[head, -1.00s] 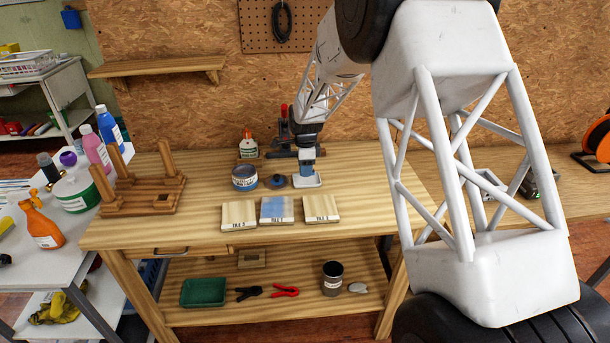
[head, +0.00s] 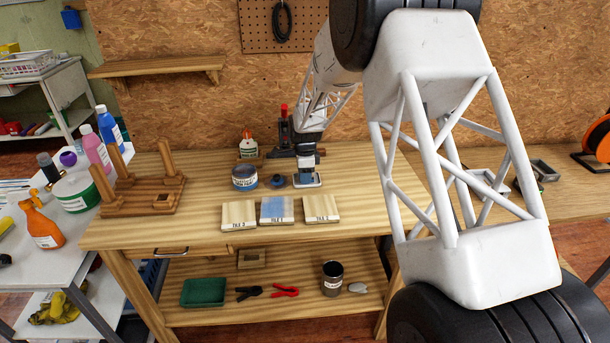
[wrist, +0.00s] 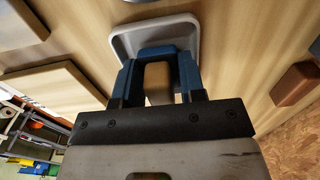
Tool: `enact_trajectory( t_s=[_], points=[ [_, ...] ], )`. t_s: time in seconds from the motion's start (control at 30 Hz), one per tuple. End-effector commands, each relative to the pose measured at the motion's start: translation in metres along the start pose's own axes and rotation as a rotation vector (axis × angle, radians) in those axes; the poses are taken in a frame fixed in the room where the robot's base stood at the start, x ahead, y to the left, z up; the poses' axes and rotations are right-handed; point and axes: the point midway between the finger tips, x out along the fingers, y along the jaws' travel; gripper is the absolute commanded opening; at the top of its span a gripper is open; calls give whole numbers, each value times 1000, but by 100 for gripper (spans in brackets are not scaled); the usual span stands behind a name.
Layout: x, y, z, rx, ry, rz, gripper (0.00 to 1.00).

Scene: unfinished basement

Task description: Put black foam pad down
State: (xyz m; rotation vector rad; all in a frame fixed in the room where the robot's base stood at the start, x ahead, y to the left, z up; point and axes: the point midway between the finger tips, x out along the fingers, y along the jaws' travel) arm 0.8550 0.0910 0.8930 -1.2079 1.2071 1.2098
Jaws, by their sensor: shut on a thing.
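My gripper (wrist: 160,75) has blue fingers and is shut on a tan block (wrist: 158,84). In the head view, my gripper (head: 306,168) points down over the small tray (head: 307,185) on the workbench.
A blue-labelled tin (head: 244,177) and a dark blue round piece (head: 277,181) stand left of the tray. Three tiles lie in front, the middle tile (head: 277,209) partly blue. A glue bottle (head: 248,146) and a dark tool (head: 284,140) stand behind.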

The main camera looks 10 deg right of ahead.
Motion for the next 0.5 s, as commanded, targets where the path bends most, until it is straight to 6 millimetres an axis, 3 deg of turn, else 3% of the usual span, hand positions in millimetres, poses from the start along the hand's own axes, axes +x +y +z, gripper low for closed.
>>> enact_trajectory(
  t_s=[0.37, 0.4, 0.5],
  points=[
    [3, 0, 0, 0, 0, 1, 18],
    [3, 0, 0, 0, 0, 1, 40],
    [3, 0, 0, 0, 0, 1, 48]
  ],
)
